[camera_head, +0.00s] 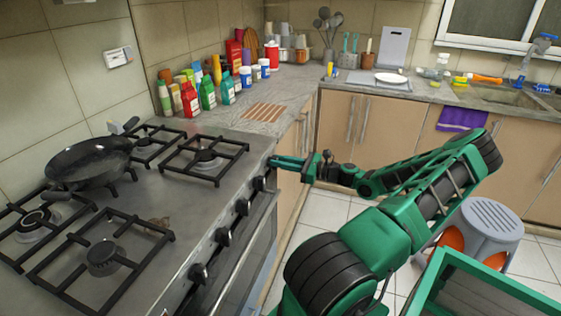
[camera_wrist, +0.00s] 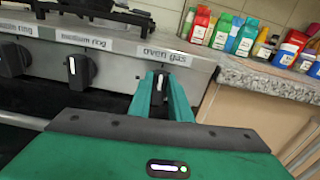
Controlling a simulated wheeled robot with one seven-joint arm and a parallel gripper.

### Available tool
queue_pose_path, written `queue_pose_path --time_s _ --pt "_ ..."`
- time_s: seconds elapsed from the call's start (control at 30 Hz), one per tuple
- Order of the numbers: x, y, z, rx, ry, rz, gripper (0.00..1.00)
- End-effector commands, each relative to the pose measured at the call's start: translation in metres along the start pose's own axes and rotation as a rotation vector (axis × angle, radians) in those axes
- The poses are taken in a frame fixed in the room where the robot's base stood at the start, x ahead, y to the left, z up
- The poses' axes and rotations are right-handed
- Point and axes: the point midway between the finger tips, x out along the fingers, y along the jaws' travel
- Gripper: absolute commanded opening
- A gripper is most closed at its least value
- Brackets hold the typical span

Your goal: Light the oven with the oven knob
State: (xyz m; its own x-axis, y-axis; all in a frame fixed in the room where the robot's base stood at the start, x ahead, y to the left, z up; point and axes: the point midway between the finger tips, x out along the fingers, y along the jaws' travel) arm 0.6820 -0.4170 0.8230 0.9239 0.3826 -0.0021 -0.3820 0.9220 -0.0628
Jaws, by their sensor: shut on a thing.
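The stove (camera_head: 200,215) stands at the left with a row of black knobs along its front. The oven knob (camera_wrist: 159,84) is black with a white mark and sits under the label "OVEN GAS" in the wrist view. My gripper (camera_wrist: 160,87) is shut on this knob, one green finger on each side. In the head view my gripper (camera_head: 284,162) reaches the far right end of the stove front, and the knob is hard to make out there. The oven door (camera_head: 245,262) below the knobs looks closed.
A black pan (camera_head: 90,162) sits on a back burner. Another knob (camera_wrist: 79,71), labelled medium ring, is left of my gripper. Bottles and packets (camera_head: 208,92) stand on the counter (camera_head: 295,80). A grey stool (camera_head: 485,222) is on the floor at the right.

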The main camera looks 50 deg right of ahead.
Motion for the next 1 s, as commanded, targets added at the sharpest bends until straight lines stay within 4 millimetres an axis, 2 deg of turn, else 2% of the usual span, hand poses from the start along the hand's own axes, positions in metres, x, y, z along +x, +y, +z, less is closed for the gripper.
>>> queue_pose_path --time_s 0.03,0.27,1.0 --pt "0.007 -0.001 0.006 -0.034 -0.011 0.001 0.0" --pt "0.009 0.001 0.004 -0.206 -0.009 0.001 0.0" --pt "0.012 0.008 -0.004 -0.905 -0.006 0.0 0.0"
